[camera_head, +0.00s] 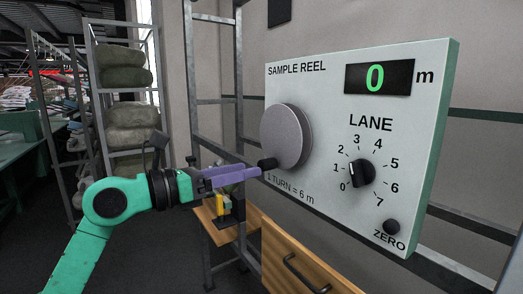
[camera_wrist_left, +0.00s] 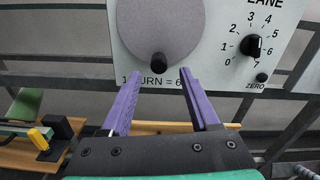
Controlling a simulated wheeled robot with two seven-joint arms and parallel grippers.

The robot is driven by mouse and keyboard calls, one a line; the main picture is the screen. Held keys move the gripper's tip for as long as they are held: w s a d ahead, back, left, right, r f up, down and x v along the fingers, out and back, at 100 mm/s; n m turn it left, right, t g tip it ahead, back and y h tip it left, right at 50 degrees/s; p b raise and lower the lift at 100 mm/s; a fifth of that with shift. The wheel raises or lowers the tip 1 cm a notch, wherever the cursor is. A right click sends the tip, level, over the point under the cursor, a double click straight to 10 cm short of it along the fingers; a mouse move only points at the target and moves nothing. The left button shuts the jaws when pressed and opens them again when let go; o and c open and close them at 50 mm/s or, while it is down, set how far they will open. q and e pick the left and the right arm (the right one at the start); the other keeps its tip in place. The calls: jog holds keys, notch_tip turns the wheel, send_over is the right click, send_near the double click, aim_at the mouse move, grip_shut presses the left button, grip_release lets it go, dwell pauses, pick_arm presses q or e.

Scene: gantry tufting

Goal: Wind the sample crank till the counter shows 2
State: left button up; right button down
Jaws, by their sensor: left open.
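The sample reel panel (camera_head: 330,85) is a pale box with green edges. Its counter (camera_head: 378,77) shows 0 m. The crank is a round grey disc (camera_head: 287,135) with a black knob (camera_head: 267,164) at its lower left in the head view; the label says 1 turn = 6 m. In the left wrist view the knob (camera_wrist_left: 158,60) sits at the disc's bottom, ahead of the fingertips and between their lines. My left gripper (camera_head: 256,172) is open, its purple fingers pointing at the knob; the wrist view shows the fingers (camera_wrist_left: 158,76) apart with nothing between them. My right gripper is not in view.
A wooden drawer unit (camera_head: 300,262) stands below the panel. Shelves with rolled bundles (camera_head: 125,77) are at the left.

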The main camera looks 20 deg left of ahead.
aim_at(261, 166)
pick_arm(q)
jog(key=p+x, duration=0.1)
jog(key=x, duration=0.3)
jog(key=shift+w+r, duration=0.15)
jog(key=shift+w+d, duration=0.3)
jog(key=shift+d, duration=0.05)
jog(key=shift+f, duration=0.2)
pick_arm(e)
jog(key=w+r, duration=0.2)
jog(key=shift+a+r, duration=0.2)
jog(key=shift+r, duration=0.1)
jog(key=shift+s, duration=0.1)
pick_arm(q)
jog(key=c, duration=0.8)
grip_shut()
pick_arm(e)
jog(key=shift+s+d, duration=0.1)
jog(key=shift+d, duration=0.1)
